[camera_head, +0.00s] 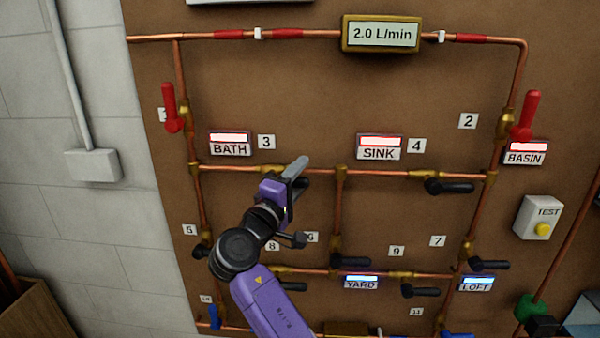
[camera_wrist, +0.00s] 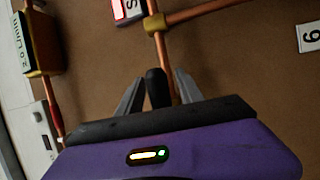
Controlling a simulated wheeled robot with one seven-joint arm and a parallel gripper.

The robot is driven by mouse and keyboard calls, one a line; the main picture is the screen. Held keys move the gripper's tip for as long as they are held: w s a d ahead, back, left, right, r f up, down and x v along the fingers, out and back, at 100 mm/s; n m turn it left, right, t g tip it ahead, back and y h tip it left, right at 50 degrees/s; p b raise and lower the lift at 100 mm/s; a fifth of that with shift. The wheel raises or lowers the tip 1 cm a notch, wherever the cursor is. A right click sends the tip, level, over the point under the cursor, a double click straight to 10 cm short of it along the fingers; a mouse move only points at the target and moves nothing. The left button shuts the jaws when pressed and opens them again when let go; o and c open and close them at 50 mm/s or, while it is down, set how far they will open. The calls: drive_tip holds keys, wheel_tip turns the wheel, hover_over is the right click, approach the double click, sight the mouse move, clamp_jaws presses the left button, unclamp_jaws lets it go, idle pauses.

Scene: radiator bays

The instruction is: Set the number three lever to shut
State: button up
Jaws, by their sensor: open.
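The tag 3 (camera_head: 266,142) is right of the BATH sign (camera_head: 230,144), above the upper cross pipe. In the wrist view, the black lever handle (camera_wrist: 155,88) lies between the two open grey fingers of my gripper (camera_wrist: 158,88). The handle points along the copper pipe toward the tee (camera_wrist: 155,25). The fingers stand either side of it; I see a gap and cannot tell whether either touches. The BATH sign's lamp is red.
Other black levers are close by: number 4 (camera_head: 452,187) to the right, and one below the tee (camera_head: 352,262). A red lever (camera_head: 171,108) is at upper left. The flow meter (camera_head: 382,34) reads 2.0 L/min.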

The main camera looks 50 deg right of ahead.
drive_tip(key=shift+d, duration=0.1)
clamp_jaws()
idle(1.4)
